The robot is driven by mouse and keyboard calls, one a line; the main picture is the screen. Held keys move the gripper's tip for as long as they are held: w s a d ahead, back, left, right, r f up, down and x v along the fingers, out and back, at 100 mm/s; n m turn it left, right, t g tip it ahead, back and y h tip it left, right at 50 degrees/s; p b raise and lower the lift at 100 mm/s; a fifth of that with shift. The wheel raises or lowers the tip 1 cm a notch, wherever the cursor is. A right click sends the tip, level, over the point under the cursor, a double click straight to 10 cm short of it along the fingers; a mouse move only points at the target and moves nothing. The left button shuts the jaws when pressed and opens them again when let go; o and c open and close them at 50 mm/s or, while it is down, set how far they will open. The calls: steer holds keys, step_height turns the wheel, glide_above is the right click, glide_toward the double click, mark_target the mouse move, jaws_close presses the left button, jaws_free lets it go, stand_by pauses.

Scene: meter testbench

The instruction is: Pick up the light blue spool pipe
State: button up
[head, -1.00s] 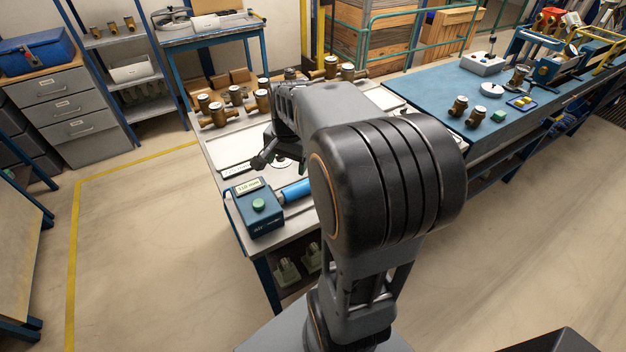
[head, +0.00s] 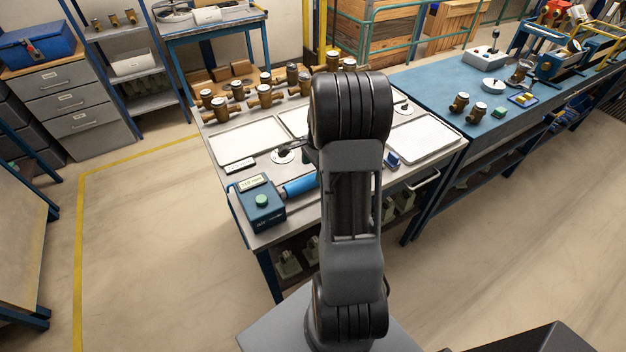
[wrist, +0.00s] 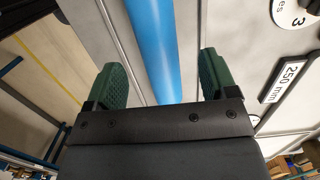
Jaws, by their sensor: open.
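A blue pipe (head: 300,186) lies at the front of the near bench, its left end at a blue box with a display; my arm hides its right part. In the wrist view the smooth light blue pipe (wrist: 154,45) runs lengthwise through the upper middle. My gripper (wrist: 164,70) has its two green fingers apart, one to each side of the pipe in the picture. Nothing is held, and I cannot tell the distance to the pipe. In the head view my arm hides most of the gripper.
The blue box (head: 262,205) with a green button stands at the bench's front left corner. White trays (head: 248,140) and several brass meters (head: 264,97) lie behind. A "250 mm" label (wrist: 284,75) and a round disc marked 3 (wrist: 292,12) show right of the pipe.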

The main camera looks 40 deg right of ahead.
mark_target(314, 175)
steer(key=shift+a+f+p, duration=0.2)
steer(key=shift+f+p, duration=0.2)
steer(key=shift+f, duration=0.95)
steer(key=shift+a+f+p, duration=0.15)
steer(key=shift+f+p, duration=0.25)
steer(key=shift+f, duration=0.95)
steer(key=shift+s, duration=0.1)
steer(key=shift+c, duration=0.2)
jaws_close()
steer(key=shift+r, duration=0.1)
